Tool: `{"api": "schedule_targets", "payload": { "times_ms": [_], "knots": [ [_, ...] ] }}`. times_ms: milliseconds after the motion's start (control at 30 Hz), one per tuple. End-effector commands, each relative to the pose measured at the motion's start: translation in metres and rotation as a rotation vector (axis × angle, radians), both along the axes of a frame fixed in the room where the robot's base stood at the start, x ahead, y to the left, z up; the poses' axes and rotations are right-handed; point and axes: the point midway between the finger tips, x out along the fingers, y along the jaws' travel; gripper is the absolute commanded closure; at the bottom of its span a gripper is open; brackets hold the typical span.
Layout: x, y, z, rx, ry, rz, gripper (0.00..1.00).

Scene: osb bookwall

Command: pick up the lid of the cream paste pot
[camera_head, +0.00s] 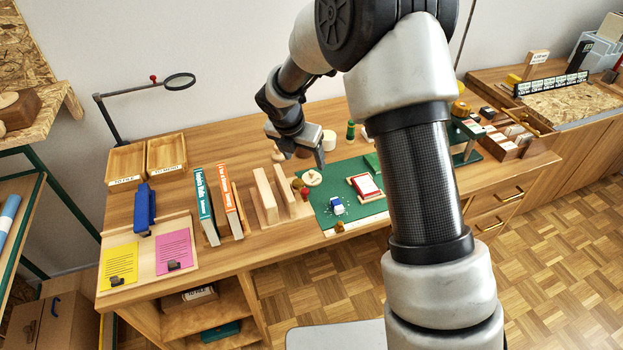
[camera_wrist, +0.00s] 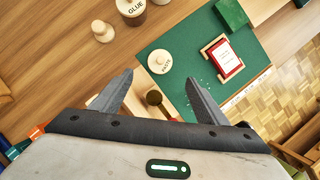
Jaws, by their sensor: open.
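The cream paste pot's lid (camera_wrist: 159,62) is a round cream disc with a small knob and the word PASTE, at the left side of the green mat in the wrist view. It also shows in the head view (camera_head: 312,177), low on the mat. I cannot tell how much pot is under it. My gripper (camera_wrist: 174,82) is open and empty, pointing down over the table. In the wrist view the lid lies just beyond the fingertips, between their lines and nearer the left finger. In the head view my gripper (camera_head: 305,158) hangs above and behind the lid, apart from it.
A glue pot (camera_wrist: 130,8) and a pale knobbed piece (camera_wrist: 102,31) stand beyond the left finger. A dark brass-like round piece (camera_wrist: 154,97) sits between the fingers, near the palm. A red-framed pad (camera_wrist: 222,57) lies right on the mat. Upright wooden blocks (camera_head: 265,195) stand left.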

Motion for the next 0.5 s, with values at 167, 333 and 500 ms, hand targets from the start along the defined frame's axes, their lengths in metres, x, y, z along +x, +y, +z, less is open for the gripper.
{"api": "schedule_targets", "payload": {
  "times_ms": [167, 333, 500],
  "knots": [
    [0.011, -0.007, -0.036, 0.0, 0.002, -0.002, 0.32],
    [0.018, -0.011, -0.051, 0.001, 0.0, -0.002, 0.32],
    [0.023, -0.014, -0.062, 0.001, 0.001, -0.003, 0.32]
  ]
}}
